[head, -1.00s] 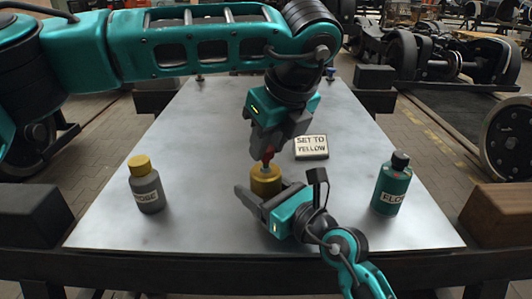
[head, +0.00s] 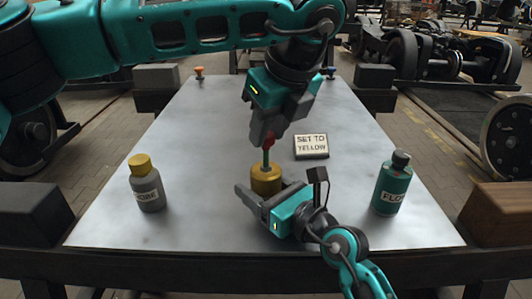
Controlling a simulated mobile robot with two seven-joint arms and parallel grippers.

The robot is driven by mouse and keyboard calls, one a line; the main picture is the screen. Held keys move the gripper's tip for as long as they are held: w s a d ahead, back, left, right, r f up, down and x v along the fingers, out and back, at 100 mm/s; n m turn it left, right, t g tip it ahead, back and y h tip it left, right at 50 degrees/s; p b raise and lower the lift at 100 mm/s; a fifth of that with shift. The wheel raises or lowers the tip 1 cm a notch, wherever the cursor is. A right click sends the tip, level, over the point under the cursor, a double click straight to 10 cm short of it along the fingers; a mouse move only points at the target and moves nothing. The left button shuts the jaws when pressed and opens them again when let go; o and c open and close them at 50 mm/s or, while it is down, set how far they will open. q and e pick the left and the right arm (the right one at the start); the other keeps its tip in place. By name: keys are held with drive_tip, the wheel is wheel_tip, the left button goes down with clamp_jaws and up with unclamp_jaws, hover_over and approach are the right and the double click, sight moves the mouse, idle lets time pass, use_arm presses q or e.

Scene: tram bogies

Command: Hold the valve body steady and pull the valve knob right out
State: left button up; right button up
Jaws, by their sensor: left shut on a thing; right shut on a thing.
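The valve body (head: 266,180) is a short brass-coloured cylinder standing upright at the middle of the table. My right gripper (head: 262,192) is shut on it from the front, low on its side. The red valve knob (head: 269,142) is above the body, in the jaws of my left gripper (head: 268,136), which comes down from above and hides part of it. A thin greenish stem (head: 265,158) runs from the knob down to the top of the body. I cannot tell whether its lower end is still inside.
A "SET TO YELLOW" sign (head: 311,146) lies right of the knob. A grey bottle with a yellow cap (head: 147,187) stands left, a teal bottle (head: 391,188) right. Small orange (head: 199,72) and blue (head: 331,72) pieces are at the far edge. The table (head: 185,120) is otherwise mostly clear.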

use_arm(q)
drive_tip(key=o, duration=1.1)
drive_tip(key=v, duration=1.2)
use_arm(e)
drive_tip(key=o, duration=1.2)
